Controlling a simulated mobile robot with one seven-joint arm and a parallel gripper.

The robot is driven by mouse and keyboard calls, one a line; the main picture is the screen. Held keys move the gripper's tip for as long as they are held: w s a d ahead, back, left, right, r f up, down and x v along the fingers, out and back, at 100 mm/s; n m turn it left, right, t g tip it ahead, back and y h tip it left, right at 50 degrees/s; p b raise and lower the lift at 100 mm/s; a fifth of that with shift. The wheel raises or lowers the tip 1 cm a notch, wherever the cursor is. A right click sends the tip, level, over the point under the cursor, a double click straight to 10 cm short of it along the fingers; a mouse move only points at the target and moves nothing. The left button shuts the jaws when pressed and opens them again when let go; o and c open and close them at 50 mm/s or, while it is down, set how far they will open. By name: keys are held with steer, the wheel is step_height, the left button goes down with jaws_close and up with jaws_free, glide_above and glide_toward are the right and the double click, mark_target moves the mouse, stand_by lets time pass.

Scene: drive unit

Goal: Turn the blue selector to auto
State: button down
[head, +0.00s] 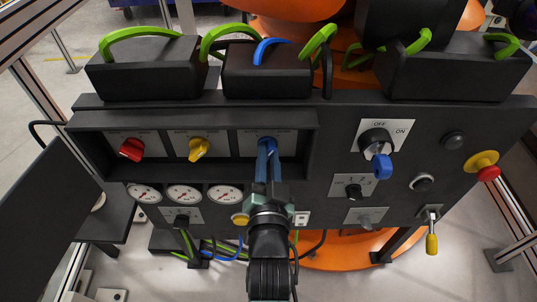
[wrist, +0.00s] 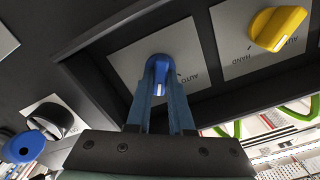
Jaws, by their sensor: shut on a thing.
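The blue selector (head: 267,143) sits on a light plate in the right bay of the recessed panel. It also shows in the wrist view (wrist: 160,67), with a white mark on its lower end, between the fingers. An AUTO label is readable just right of it there. My gripper (head: 267,150) reaches up from below, its two blue fingers shut on the selector, one on each side. In the wrist view the fingertips (wrist: 161,75) flank the knob. The fingers hide part of the plate, and I cannot tell exactly which label the mark points to.
A yellow selector (head: 199,149) and a red selector (head: 131,150) are left in the same recess, whose raised frame (head: 312,150) surrounds my fingers. An OFF/ON switch with a blue handle (head: 382,166) and a red-yellow emergency button (head: 483,165) are to the right. Gauges (head: 184,194) lie below.

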steer(key=n, duration=0.3)
steer(key=shift+n+p, duration=0.35)
steer(key=shift+n, duration=0.05)
steer(key=n+p, duration=0.1)
steer(key=n, duration=0.3)
steer(key=shift+a+r+n, duration=0.1)
steer(key=shift+n, duration=0.2)
steer(key=n+p, duration=0.3)
steer(key=n, duration=0.3)
steer(key=shift+n, duration=0.3)
steer(key=c, duration=0.8)
jaws_free()
steer(key=shift+s, duration=0.1)
steer(key=s+b, duration=0.1)
steer(key=s, duration=1.1)
steer(key=shift+s, duration=0.4)
